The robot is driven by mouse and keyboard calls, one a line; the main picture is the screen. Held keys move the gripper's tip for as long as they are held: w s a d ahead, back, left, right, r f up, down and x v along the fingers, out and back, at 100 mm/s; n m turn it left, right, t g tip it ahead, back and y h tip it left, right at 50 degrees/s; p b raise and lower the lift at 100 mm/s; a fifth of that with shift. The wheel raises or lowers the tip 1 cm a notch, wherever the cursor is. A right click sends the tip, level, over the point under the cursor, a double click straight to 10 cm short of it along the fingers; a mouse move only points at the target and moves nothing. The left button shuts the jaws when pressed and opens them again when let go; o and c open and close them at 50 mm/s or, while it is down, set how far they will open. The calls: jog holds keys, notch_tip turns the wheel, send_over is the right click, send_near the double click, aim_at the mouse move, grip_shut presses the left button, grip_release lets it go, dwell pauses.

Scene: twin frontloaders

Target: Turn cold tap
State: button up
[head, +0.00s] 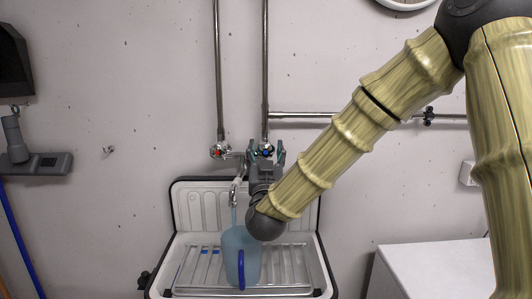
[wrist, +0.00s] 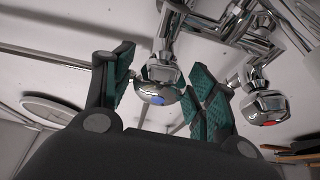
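The cold tap is a chrome knob with a blue mark (head: 265,150), on the right-hand pipe above the sink. In the wrist view the cold tap (wrist: 158,91) sits between my gripper's two green-padded fingers. My gripper (head: 267,157) is open, with one finger on each side of the knob. In the wrist view my gripper (wrist: 163,98) shows the knob near the fingertips; I cannot tell whether either pad touches it. A chrome spout (head: 233,194) hangs left of my gripper, with a bluish stream below it running down to a blue jug (head: 235,246).
The hot tap with a red mark (head: 219,151) is close on the left; it also shows in the wrist view (wrist: 265,108). The sink (head: 182,205) holds a metal rack (head: 290,262) under the jug. A white cabinet (head: 430,258) stands at right. Pipes run along the wall.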

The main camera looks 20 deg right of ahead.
jog(key=c, duration=0.6)
jog(key=shift+f+m+b, duration=0.1)
jog(key=shift+m+b, duration=0.2)
jog(key=shift+b, duration=0.1)
jog(key=m+h+b, duration=0.1)
jog(key=m+b, duration=0.1)
jog(key=shift+f+m+g+h, duration=0.1)
jog(key=shift+m+g+h, duration=0.2)
jog(key=shift+h, duration=0.1)
jog(key=shift+a+r+m+g+h+b, duration=0.1)
jog(key=shift+m+g+h+b, duration=0.45)
jog(key=shift+m, duration=0.65)
jog(key=shift+d+r+m+g+h+b, duration=0.1)
jog(key=shift+m+g+h+b, duration=0.2)
jog(key=shift+m+b, duration=0.7)
jog(key=shift+a+m+g+h+b, duration=0.1)
jog(key=shift+m+g+h+b, duration=0.3)
jog(key=shift+m, duration=1)
jog(key=o, duration=1)
jog(key=shift+o, duration=0.2)
